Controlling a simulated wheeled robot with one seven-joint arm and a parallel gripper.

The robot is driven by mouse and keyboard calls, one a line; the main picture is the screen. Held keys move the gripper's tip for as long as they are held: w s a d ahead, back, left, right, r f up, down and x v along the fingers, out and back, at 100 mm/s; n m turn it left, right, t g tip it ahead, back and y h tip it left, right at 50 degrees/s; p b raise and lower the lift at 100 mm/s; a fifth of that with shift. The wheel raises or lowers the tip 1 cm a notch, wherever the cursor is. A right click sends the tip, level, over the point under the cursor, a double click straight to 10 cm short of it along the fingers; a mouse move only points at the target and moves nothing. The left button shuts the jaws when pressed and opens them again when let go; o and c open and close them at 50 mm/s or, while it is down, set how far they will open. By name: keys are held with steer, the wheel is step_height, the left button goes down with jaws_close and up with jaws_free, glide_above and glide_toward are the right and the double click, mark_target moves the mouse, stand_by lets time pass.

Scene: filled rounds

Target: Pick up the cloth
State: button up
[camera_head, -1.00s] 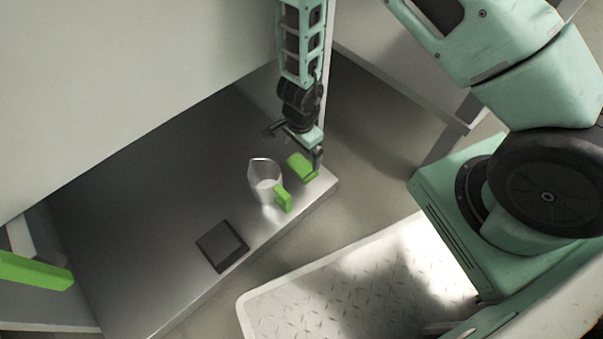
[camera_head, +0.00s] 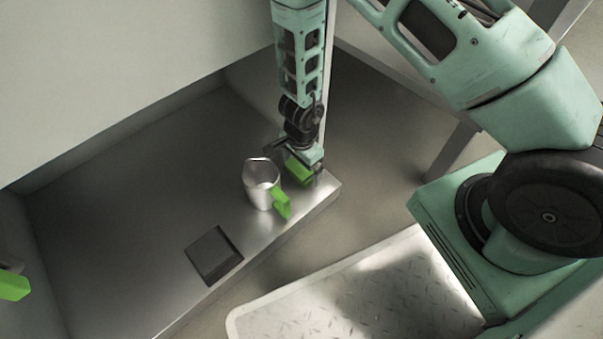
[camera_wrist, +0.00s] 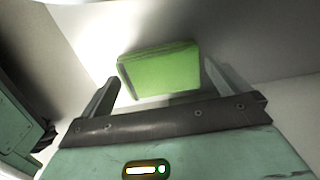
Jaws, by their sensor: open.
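A bright green, block-shaped piece, which I take to be the folded cloth (camera_head: 297,171), lies on the metal surface near its right corner. My gripper (camera_head: 294,159) is right above it, pointing down, and partly covers it. In the wrist view the green cloth (camera_wrist: 162,70) shows between the two open fingers of my gripper (camera_wrist: 160,88), one finger on each side. I cannot tell whether either finger touches it.
A metal jug (camera_head: 258,184) with a green handle stands close to the left of the gripper. A dark square pad (camera_head: 214,256) lies nearer the front edge of the metal surface (camera_head: 120,200). A pale wall rises behind. The surface's left part is clear.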

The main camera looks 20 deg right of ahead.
steer(key=c, duration=0.8)
steer(key=shift+r, duration=0.15)
